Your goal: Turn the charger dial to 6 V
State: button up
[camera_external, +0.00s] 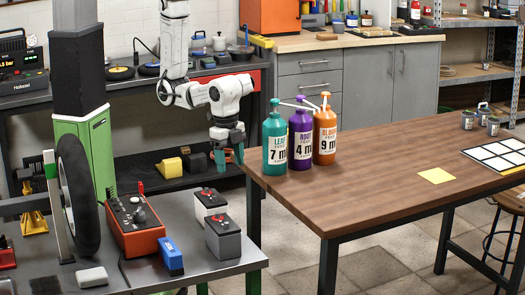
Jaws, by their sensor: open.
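The charger (134,227) is a red-orange box with a dark sloped top panel, standing on the grey bench at the lower left. A dark knob that looks like its dial (139,215) sits on the panel. The dial's setting and markings are too small to read. A red clip or lever (140,187) stands up at the charger's back edge. My gripper (228,166) hangs pointing down, open and empty, above and to the right of the charger, near the left end of the wooden table. It is apart from everything.
Two batteries with red tops, one grey (223,242) and one white-sided (209,209), stand right of the charger. A blue box (170,258) is in front. A tire (78,195) stands at its left. Three pump bottles (300,140) stand on the wooden table (385,185), right of my gripper.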

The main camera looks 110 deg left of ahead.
jog(key=s+d+r+m, duration=0.1)
jog(key=s+d+m, duration=0.1)
jog(key=d, duration=0.5)
jog(key=s+d+r+m, duration=0.1)
jog(key=d+m, duration=0.1)
jog(key=d, duration=0.5)
notch_tip(320, 180, up, 3)
jog(key=m, duration=0.4)
send_over(139, 209)
jog(key=shift+g, duration=0.4)
notch_tip(139, 209, down, 11)
jog(key=shift+d+r+b, duration=0.1)
jog(key=shift+b, duration=0.35)
jog(key=c, duration=1)
jog(key=shift+c, duration=0.2)
